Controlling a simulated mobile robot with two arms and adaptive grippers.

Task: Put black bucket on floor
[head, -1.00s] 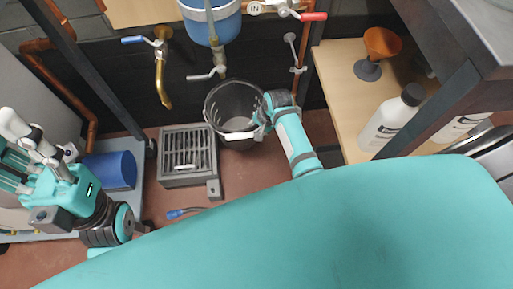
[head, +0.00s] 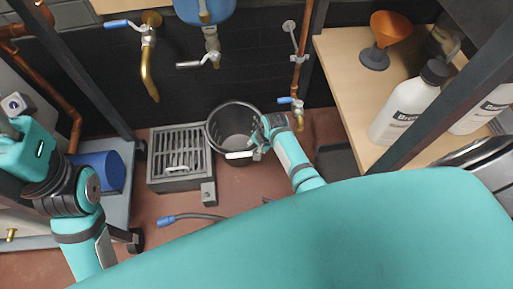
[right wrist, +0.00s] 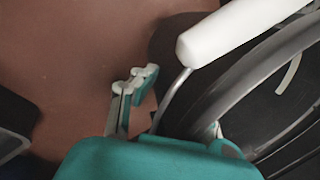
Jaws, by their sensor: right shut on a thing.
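The black bucket (head: 234,128) stands upright in the middle of the head view, low beside a grey grated box. Its white handle grip (head: 239,155) hangs at the near side. My right gripper (head: 262,138) is shut on the bucket at its right rim. In the right wrist view, one finger (right wrist: 135,88) shows outside the bucket (right wrist: 265,100), close to the white grip (right wrist: 235,32) and its wire. The contact itself is partly hidden. I cannot tell whether the bucket's bottom touches the floor (head: 245,183). My left arm is at the left edge, its fingers out of frame.
The grey grated box (head: 180,157) is left of the bucket. A blue-tipped hose (head: 185,218) lies on the floor nearer me. A brass tap (head: 148,70) and a copper pipe with a blue-handled valve (head: 297,105) are behind. A wooden shelf (head: 345,85) with bottles is at right.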

